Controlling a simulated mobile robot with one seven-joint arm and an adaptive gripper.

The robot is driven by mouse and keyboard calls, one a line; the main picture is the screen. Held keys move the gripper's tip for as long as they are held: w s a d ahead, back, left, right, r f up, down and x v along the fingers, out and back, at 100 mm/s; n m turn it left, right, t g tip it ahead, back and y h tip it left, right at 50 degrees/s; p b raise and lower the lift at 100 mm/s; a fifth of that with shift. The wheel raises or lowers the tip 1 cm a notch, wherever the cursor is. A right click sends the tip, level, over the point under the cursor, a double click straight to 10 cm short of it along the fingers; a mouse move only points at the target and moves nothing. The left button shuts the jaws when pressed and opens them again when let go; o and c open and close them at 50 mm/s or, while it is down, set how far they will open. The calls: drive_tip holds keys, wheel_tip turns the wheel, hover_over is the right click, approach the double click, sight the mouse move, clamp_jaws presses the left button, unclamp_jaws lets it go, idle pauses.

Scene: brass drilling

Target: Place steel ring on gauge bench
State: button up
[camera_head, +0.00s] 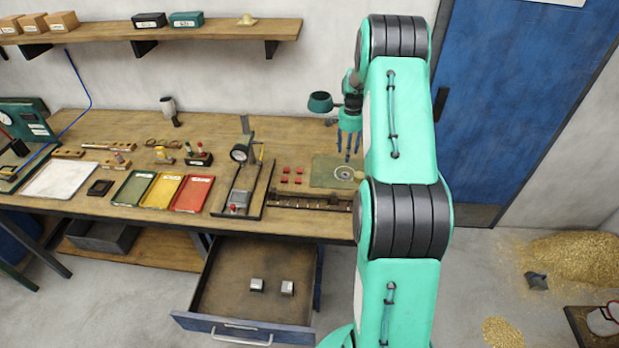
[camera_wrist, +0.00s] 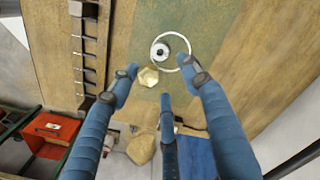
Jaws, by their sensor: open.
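The pale steel ring (camera_head: 336,174) lies on a green mat (camera_head: 322,171) at the right end of the workbench. It also shows in the wrist view (camera_wrist: 172,70), with a small grey metal piece (camera_wrist: 160,52) inside its outline. What appears to be the gauge bench (camera_head: 262,190) is a dark-railed fixture with a round dial, left of the mat. My gripper (camera_head: 350,150) is above the mat, fingers pointing down. In the wrist view my gripper (camera_wrist: 160,76) has its blue fingers spread and empty, with the ring just beyond their tips.
A brass hexagonal piece (camera_wrist: 148,76) sits beside the ring. A dark slotted rack (camera_head: 310,201) runs along the bench's front edge. Small red pieces (camera_head: 286,175) lie between fixture and mat. Green, yellow and red trays (camera_head: 192,194) are further left. An open drawer (camera_head: 230,290) juts out below.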

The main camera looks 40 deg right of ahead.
drive_tip(key=w+a+r+n+t, duration=0.1)
drive_tip(key=a+r+n, duration=0.3)
drive_tip(key=a+r, duration=1.35)
drive_tip(key=s+a+r+n+t+h, duration=0.1)
drive_tip(key=s+a+r+n, duration=0.35)
drive_tip(key=a+r, duration=0.85)
drive_tip(key=s+a+r+n+t, duration=0.1)
drive_tip(key=s+a+r, duration=0.1)
drive_tip(key=s+a, duration=0.55)
drive_tip(key=s+a+r+n+t, duration=0.1)
drive_tip(key=s+a+r+n, duration=0.15)
drive_tip(key=s+a, duration=0.45)
drive_tip(key=s+a+f+n+t+y, duration=0.1)
drive_tip(key=s+a+n, duration=0.2)
drive_tip(key=s+a, duration=0.6)
drive_tip(key=s, duration=0.4)
drive_tip(key=shift+t, duration=0.3)
drive_tip(key=shift+s, duration=0.1)
drive_tip(key=shift+c, duration=0.2)
